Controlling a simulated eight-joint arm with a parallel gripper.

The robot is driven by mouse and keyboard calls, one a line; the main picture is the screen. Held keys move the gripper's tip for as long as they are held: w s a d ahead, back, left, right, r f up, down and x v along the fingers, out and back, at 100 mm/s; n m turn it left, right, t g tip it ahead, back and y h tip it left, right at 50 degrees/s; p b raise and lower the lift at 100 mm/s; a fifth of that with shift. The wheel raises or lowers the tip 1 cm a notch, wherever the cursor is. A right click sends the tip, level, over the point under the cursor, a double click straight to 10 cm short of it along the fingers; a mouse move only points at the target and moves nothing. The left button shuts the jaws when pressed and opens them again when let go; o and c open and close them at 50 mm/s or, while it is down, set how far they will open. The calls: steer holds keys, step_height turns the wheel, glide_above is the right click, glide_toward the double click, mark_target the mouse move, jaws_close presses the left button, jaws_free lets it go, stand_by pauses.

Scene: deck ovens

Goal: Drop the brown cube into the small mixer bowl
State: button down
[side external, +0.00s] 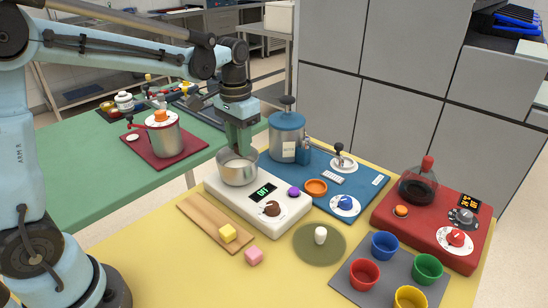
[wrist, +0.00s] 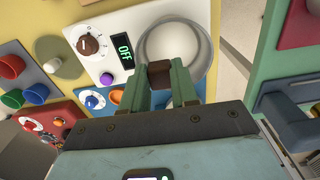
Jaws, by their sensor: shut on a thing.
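The small mixer bowl (side external: 238,172) is a round grey metal bowl on the white mixer base (side external: 262,210), whose display reads OFF. My gripper (side external: 240,150) points down over the bowl in the side view. In the wrist view my gripper (wrist: 160,78) is shut on the brown cube (wrist: 160,73), held between its green fingertips. The cube overlaps the bowl (wrist: 172,48) there, over its lower part. In the side view the cube cannot be made out. The exact height of the cube over the bowl is hard to tell.
A blue canister (side external: 287,135) stands close behind. A red machine (side external: 440,230) and several coloured cups are at the right.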

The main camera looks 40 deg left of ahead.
steer(key=shift+f, duration=0.85)
steer(key=c, duration=0.8)
jaws_free()
step_height(320, 180, up, 12)
steer(key=shift+r, duration=0.1)
steer(key=shift+s, duration=0.1)
steer(key=s+d+f+t, duration=0.1)
steer(key=s+f+t, duration=0.1)
steer(key=s+f, duration=0.1)
steer(key=s+d+f+t, duration=0.1)
steer(key=s+f+t, duration=0.1)
steer(key=s+f, duration=0.1)
steer(key=s+d+f+t, duration=0.1)
steer(key=s+f+t, duration=0.2)
steer(key=s, duration=0.2)
steer(key=shift+s+d+f, duration=0.1)
steer(key=shift+s+f, duration=0.1)
steer(key=shift+s, duration=0.05)
